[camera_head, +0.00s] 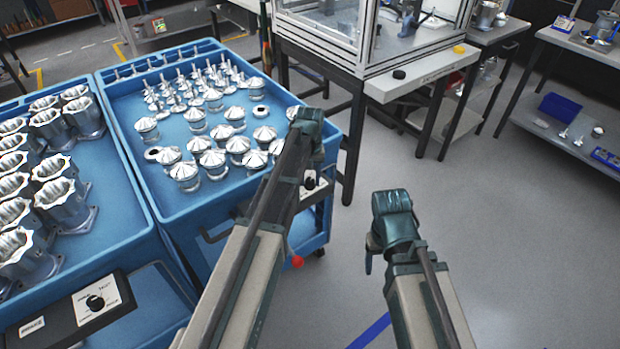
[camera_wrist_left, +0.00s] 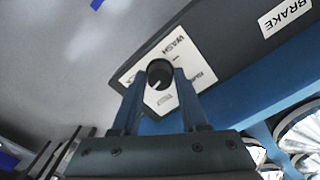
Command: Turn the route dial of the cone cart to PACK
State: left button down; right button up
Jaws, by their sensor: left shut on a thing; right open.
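The cone cart (camera_head: 122,98) is a blue tray cart holding shiny cone parts. Its route dial (camera_head: 310,183) is a black knob on a white plate at the cart's near right end, partly hidden by my left arm. In the left wrist view the dial knob (camera_wrist_left: 160,73) sits between the fingers of my left gripper (camera_wrist_left: 160,80), which is shut on it. The white mark on the knob points toward the lower left of that view. WASH is readable on the plate; the other labels are not clear. My right gripper (camera_head: 372,252) is open and empty over the floor.
A second blue cart with fluted housings (camera_head: 62,200) stands at the left, with its own dial (camera_head: 95,302). A red ball (camera_head: 297,262) shows below the cone cart's end. A glazed cabinet bench (camera_head: 340,45) stands behind.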

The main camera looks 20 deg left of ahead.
aim_at(310, 180)
pick_arm(q)
jog(key=shift+m, duration=0.8)
jog(key=shift+c, duration=2.2)
grip_release()
jog(key=shift+r, duration=0.1)
notch_tip(310, 180, up, 14)
jog(key=p, duration=1.4)
jog(key=shift+f, duration=0.2)
